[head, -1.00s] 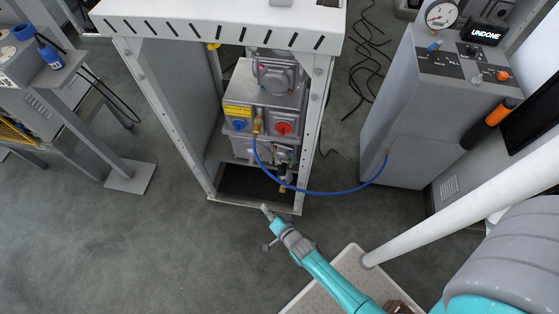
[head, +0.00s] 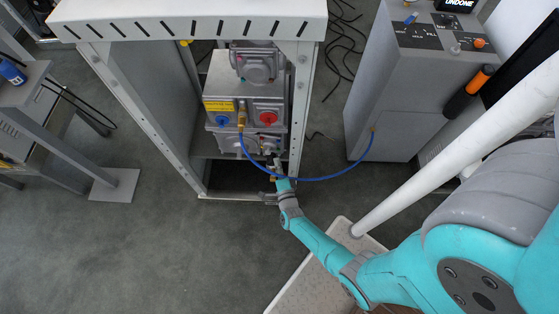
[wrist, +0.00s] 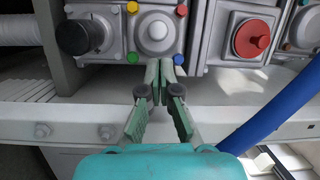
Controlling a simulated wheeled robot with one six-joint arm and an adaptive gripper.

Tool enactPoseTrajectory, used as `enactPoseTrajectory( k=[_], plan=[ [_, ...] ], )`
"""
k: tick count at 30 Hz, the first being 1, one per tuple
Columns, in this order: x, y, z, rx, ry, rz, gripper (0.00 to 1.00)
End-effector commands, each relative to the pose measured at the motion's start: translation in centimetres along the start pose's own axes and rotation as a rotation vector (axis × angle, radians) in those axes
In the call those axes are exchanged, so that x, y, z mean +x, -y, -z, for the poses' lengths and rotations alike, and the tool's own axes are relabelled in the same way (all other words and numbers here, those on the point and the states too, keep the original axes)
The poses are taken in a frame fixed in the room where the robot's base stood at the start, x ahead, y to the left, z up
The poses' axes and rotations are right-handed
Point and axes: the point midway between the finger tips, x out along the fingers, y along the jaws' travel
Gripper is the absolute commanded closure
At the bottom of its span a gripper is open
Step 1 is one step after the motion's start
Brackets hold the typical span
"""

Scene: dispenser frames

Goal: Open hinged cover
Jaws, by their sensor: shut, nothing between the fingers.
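The dispenser's grey box unit (head: 231,78) stands inside the white metal frame (head: 190,14), with a blue knob and a red knob on its front. In the wrist view a square grey plate (wrist: 156,32) has a round dome and small coloured dots at its corners. I cannot tell for sure whether this is the hinged cover; nothing stands open. My gripper (wrist: 160,66) is shut and empty, its fingertips just at the plate's lower edge; contact is unclear. In the head view my gripper (head: 278,163) reaches into the frame low on the unit, and its tips are hard to make out.
A blue hose (head: 320,179) loops from the unit to the grey cabinet (head: 392,92), passing close to my gripper; it also shows on the right in the wrist view (wrist: 275,112). A black cylinder (wrist: 80,37) and a red knob (wrist: 252,38) flank the plate. Floor is clear front left.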

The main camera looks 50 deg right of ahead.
Motion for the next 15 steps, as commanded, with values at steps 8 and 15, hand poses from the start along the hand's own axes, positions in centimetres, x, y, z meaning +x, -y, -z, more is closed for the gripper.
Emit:
enactPoseTrajectory(
  k=[8, 15],
  plan=[
    [3.5, 0.0, 0.0, 0.0, 0.0, 0.0, 1.0],
    [4.2, -0.1, 0.0, 0.0, 0.002, -0.001, 1.0]
  ],
)
